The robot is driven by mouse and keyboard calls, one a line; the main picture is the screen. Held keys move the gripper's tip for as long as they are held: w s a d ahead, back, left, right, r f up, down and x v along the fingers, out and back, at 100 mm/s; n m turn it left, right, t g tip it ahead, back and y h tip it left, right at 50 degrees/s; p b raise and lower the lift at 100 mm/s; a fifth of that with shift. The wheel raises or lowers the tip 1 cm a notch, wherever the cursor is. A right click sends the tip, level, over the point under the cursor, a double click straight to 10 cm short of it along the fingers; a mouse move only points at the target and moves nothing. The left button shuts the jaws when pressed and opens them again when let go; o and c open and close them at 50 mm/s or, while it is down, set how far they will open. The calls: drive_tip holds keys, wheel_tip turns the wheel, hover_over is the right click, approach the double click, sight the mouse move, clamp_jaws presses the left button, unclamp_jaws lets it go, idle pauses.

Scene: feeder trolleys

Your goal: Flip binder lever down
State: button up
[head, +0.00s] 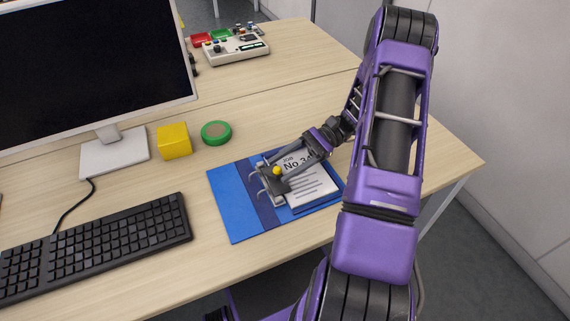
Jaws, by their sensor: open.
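A blue binder (230,204) lies open and flat on the wooden desk, with printed white sheets (314,186) on its right half. Its metal ring mechanism (263,184) runs along the middle, and a lever with a yellow knob (277,171) shows there. My gripper (275,172) reaches in from the right, low over the binder, with its fingers apart around the area of the yellow knob. I cannot tell whether a finger touches the knob or the lever. The gripper and the small view hide part of the mechanism.
A black keyboard (95,245) and a monitor (90,60) are at left. A control box (236,46) stands at the back. Bare desk lies in front of the binder.

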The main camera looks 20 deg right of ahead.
drive_tip(key=shift+d, duration=0.1)
drive_tip(key=p+v, duration=0.1)
drive_tip(key=v, duration=1.6)
drive_tip(key=shift+d, duration=0.15)
drive_tip(key=shift+w, duration=0.1)
